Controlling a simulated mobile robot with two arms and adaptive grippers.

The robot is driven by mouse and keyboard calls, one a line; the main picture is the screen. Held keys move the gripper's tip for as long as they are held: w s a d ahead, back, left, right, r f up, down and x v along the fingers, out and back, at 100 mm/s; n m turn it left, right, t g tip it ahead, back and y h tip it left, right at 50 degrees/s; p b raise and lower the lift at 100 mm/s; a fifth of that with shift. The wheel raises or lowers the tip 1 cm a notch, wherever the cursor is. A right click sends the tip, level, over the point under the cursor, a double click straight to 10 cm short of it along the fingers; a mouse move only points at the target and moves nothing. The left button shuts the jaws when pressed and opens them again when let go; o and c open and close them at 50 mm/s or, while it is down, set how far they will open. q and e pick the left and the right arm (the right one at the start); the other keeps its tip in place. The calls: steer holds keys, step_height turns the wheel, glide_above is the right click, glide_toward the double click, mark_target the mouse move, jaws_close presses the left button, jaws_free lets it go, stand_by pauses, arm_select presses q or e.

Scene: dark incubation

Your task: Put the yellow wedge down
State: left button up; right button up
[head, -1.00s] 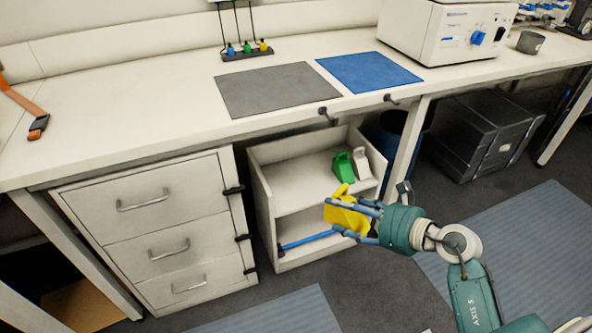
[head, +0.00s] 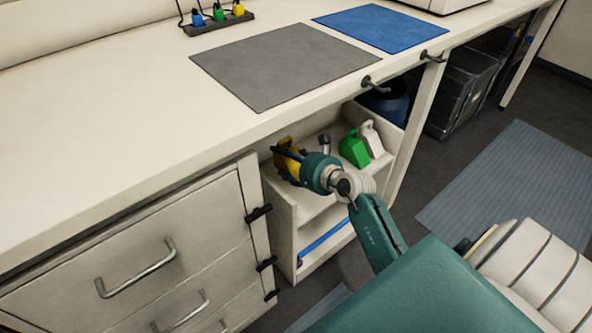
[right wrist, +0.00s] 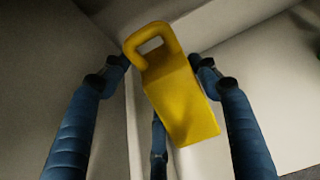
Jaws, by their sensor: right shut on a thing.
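The yellow wedge (head: 288,157) is held by my right gripper (head: 283,160) inside the upper part of the open white shelf unit (head: 281,217). In the right wrist view the wedge (right wrist: 180,95) shows its looped handle and slanted body between the blue fingers of my right gripper (right wrist: 165,90). The fingers are closed around it. Whether the wedge touches the shelf surface cannot be told. A green wedge (head: 354,149) and a white wedge (head: 372,139) stand to its right on the same shelf. My left gripper is not in view.
The bench top overhangs the shelf unit, with a grey mat (head: 284,64) and a blue mat (head: 379,27) on it. Hooks (head: 372,83) stick out from its front edge. White drawers (head: 130,255) stand at the left. A blue bar (head: 326,237) crosses the lower shelf.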

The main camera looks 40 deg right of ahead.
mark_target(288, 169)
step_height(288, 169, down, 4)
steer(key=shift+s+r+b, duration=0.15)
steer(key=shift+r+b, duration=0.1)
steer(key=shift+b, duration=0.3)
steer(key=shift+f, duration=0.2)
step_height(288, 169, down, 4)
steer(key=shift+b, duration=1.15)
steer(key=shift+f, duration=0.35)
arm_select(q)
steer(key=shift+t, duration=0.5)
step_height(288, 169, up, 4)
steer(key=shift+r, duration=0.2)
arm_select(e)
steer(key=shift+r, duration=0.1)
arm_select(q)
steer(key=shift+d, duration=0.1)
